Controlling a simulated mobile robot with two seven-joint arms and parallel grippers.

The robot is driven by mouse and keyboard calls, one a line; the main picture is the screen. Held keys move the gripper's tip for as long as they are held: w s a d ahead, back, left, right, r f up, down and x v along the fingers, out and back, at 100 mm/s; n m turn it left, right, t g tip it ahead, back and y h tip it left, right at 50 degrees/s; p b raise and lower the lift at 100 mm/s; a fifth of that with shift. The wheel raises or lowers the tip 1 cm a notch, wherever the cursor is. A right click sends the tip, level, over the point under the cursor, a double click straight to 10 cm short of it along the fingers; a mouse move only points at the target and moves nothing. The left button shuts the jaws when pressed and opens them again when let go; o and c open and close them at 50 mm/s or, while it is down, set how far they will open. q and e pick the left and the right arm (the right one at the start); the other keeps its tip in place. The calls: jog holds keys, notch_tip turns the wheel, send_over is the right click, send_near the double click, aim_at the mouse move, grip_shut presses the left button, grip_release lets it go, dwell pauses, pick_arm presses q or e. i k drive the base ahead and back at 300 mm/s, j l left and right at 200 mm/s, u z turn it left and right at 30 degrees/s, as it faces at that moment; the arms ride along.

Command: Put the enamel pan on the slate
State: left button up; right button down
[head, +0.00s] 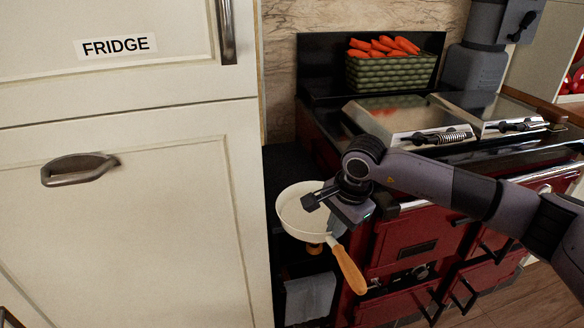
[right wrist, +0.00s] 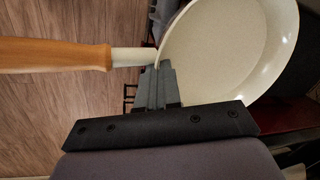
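The enamel pan (head: 304,212) is cream inside, with a wooden handle (head: 347,266) pointing down and to the right in the head view. My right gripper (head: 322,197) is at the pan's rim. In the right wrist view its fingers (right wrist: 157,85) are close together on the rim of the pan (right wrist: 220,50), beside the handle joint. The pan appears held up in front of the dark gap between the fridge and the red range. I cannot pick out the slate with certainty. My left gripper is not in view.
The fridge front (head: 130,220) stands close left of the pan. The red range (head: 410,240) is on the right, with two closed hob lids (head: 400,118) on top. A green basket of carrots (head: 390,72) stands at its back. A cloth (head: 310,298) hangs below the pan.

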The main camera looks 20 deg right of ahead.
aim_at(290, 176)
jog(key=i, duration=0.95)
jog(key=l, duration=0.1)
